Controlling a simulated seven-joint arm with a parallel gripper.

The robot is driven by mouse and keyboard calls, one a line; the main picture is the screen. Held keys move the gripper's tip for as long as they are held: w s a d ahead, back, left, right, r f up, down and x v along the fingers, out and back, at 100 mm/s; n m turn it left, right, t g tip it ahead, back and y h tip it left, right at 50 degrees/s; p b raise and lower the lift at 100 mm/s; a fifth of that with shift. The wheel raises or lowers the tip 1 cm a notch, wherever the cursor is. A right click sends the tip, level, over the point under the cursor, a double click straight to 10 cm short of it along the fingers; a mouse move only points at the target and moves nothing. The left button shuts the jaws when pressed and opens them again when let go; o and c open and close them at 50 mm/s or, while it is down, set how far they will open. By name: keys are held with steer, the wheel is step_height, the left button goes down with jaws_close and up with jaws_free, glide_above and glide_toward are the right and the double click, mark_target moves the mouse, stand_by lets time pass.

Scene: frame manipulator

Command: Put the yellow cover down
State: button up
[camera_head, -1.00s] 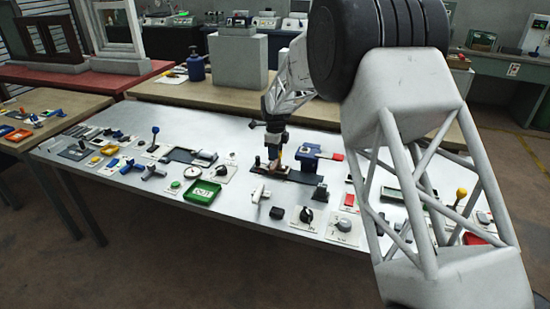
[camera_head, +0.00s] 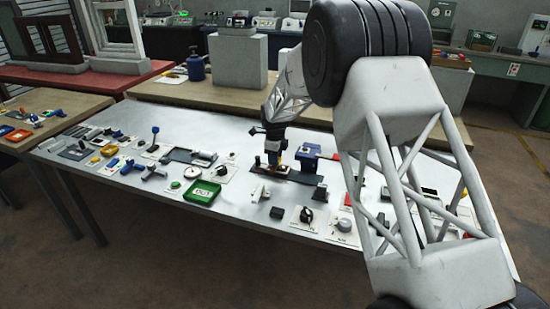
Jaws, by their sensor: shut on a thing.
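My gripper (camera_head: 274,159) points down over a dark plate (camera_head: 298,177) at the middle of the grey table. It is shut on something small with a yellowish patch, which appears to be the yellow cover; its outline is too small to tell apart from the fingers. The grip is low, close to a small pale and brown fixture on the plate. I cannot tell whether the held piece touches the fixture.
A blue block (camera_head: 308,157) stands close to the right of my gripper. A green tray (camera_head: 202,192), black knobs on white plates (camera_head: 302,216) and several small parts lie around. My arm hides much of the table's right side. A bare strip runs along the front edge.

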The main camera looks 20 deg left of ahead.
steer(key=shift+f, duration=0.65)
steer(key=o, duration=0.9)
steer(key=shift+s+f, duration=0.1)
steer(key=shift+f, duration=0.1)
step_height(320, 180, up, 14)
steer(key=shift+f, duration=0.15)
stand_by(0.6)
stand_by(0.5)
